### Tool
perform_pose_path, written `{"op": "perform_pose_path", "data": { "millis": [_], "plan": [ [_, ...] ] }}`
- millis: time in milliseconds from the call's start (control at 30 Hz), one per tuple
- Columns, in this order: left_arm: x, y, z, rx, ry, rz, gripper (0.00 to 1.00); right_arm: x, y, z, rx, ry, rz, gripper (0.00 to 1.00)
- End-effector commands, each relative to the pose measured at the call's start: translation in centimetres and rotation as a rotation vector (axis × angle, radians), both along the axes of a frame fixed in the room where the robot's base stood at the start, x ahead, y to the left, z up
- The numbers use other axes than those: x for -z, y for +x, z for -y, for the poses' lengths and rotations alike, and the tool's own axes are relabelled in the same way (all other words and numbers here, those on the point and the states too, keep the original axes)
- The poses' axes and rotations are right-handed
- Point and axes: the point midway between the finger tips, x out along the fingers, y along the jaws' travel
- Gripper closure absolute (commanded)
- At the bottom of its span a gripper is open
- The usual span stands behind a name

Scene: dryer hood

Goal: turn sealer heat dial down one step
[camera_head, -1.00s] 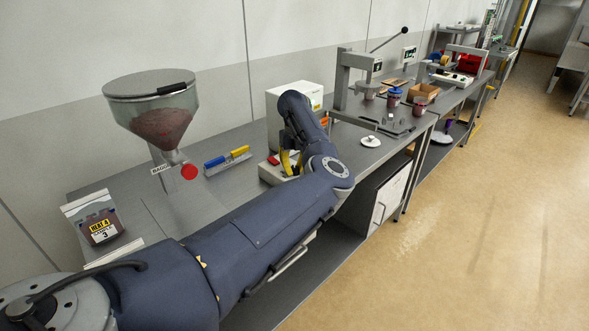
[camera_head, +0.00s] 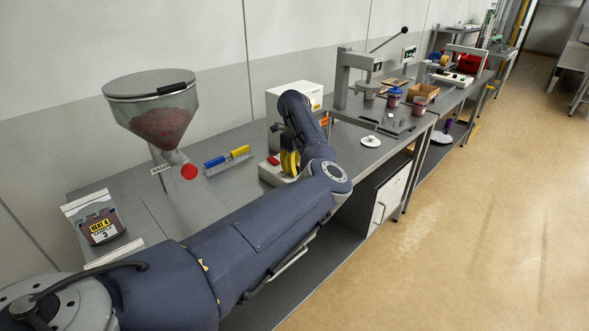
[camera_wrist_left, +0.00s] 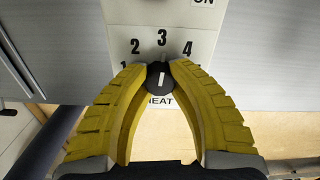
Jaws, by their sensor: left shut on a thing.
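The heat dial (camera_wrist_left: 160,79) is a small dark knob with a white pointer line, on a pale panel (camera_wrist_left: 122,14) marked HEAT with numbers around it. The pointer stands nearly upright, towards the 3. My left gripper (camera_wrist_left: 160,68) has its yellow fingers closed on the two sides of the dial. In the head view the left gripper (camera_head: 289,160) is low in front of the white sealer box (camera_head: 290,98), and my arm hides the dial there. My right gripper is in neither view.
A hopper (camera_head: 152,105), a blue-and-yellow-handled tool (camera_head: 228,160) and a red block (camera_head: 272,161) are nearby. A lever press (camera_head: 343,80) stands beyond the sealer.

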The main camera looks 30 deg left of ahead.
Motion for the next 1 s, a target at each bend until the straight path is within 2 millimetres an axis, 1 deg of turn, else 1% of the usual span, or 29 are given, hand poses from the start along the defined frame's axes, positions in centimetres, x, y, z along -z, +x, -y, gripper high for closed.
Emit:
{"op": "perform_pose_path", "data": {
  "millis": [300, 767, 800, 1000],
  "plan": [
    [-0.09, -0.03, -0.20, -0.095, 0.003, 0.001, 1.00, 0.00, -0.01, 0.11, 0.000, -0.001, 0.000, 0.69],
    [-0.09, -0.06, -0.25, -0.107, 0.004, 0.001, 1.00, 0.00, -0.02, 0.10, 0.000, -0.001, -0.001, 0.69],
    [-0.09, -0.06, -0.25, -0.107, 0.004, 0.001, 0.76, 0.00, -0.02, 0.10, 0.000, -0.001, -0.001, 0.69],
    [-0.05, -0.05, -0.15, -0.106, 0.002, 0.000, 0.53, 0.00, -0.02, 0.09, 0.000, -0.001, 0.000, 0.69]
  ]
}}
